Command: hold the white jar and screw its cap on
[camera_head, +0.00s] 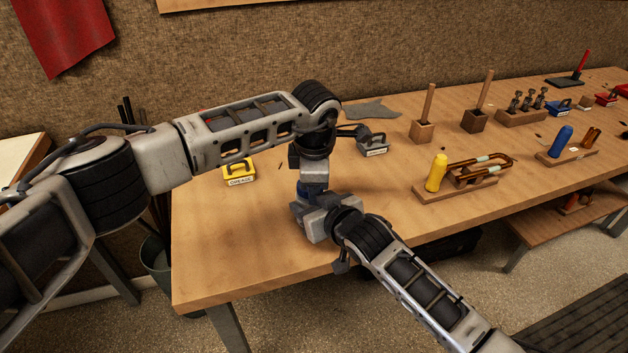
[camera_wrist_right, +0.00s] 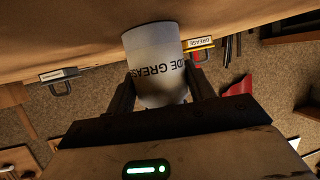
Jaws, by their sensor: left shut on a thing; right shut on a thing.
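The white jar (camera_wrist_right: 153,60) with dark grease lettering shows in the right wrist view. My right gripper (camera_wrist_right: 160,92) is shut on it, with a dark finger on each side. In the head view, my right gripper (camera_head: 318,218) comes in from the lower right and meets my left gripper (camera_head: 312,190), which reaches down from above near the table's front edge. The left gripper is shut, but its fingertips and what they hold are hidden; the cap cannot be made out in either view. The jar is hidden by the grippers in the head view.
Further right are wooden blocks with upright sticks (camera_head: 424,129) and a stand with a yellow bottle (camera_head: 436,173). The front left tabletop is clear.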

